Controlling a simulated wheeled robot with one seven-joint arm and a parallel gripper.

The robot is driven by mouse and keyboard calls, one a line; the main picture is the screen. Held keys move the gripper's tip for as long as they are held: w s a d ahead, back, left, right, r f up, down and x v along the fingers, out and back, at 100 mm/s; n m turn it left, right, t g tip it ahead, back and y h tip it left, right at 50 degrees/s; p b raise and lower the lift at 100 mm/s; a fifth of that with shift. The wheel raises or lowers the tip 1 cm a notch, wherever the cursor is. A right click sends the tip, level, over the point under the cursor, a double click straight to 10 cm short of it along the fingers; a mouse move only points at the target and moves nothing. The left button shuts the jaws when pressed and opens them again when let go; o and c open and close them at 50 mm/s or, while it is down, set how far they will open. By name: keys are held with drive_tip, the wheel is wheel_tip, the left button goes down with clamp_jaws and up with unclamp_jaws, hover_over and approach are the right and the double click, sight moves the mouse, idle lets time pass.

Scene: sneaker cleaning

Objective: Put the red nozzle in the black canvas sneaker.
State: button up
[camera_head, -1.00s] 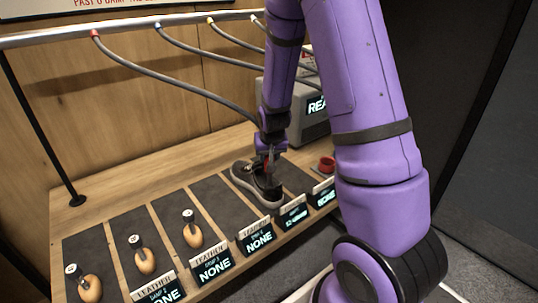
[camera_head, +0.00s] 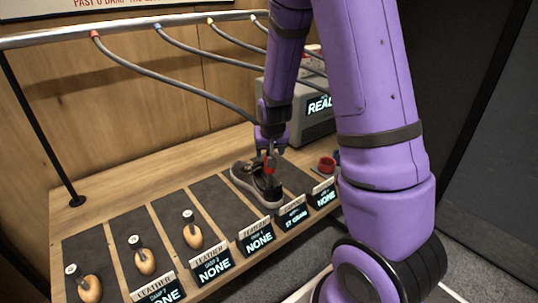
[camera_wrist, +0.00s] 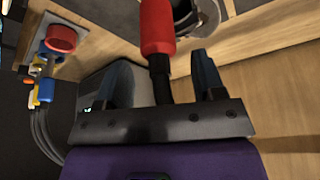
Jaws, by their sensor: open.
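The black canvas sneaker (camera_head: 243,174) sits on a dark mat on the bench, with a pale sole. The red nozzle (camera_head: 269,165) stands roughly upright at the sneaker's opening; its lower end is hidden. My gripper (camera_head: 271,148) is just above the sneaker, at the nozzle's upper end. In the wrist view the red nozzle (camera_wrist: 157,28) and its black stem lie between the two fingers of my gripper (camera_wrist: 160,75). The fingers are open, with gaps on both sides of the stem. Part of the sneaker (camera_wrist: 206,14) shows beyond the nozzle.
A round red piece (camera_head: 327,163) lies on the mat to the right. A grey box (camera_head: 312,125) with a lit screen stands behind. Grey hoses (camera_head: 178,83) hang from a rail behind.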

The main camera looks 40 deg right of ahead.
drive_tip(key=s+a+r+n+y, duration=0.1)
drive_tip(key=s+a+r, duration=0.4)
drive_tip(key=r, duration=0.5)
drive_tip(key=s+a+r+n+y, duration=0.1)
drive_tip(key=s+a+r, duration=0.2)
drive_tip(key=s+r, duration=0.6)
drive_tip(key=s+a+r+n+t, duration=0.1)
drive_tip(key=s+a+r+n, duration=0.2)
drive_tip(key=s, duration=0.9)
wheel_tip(320, 180, up, 4)
drive_tip(key=shift+a+r, duration=0.1)
drive_tip(key=shift+a, duration=0.85)
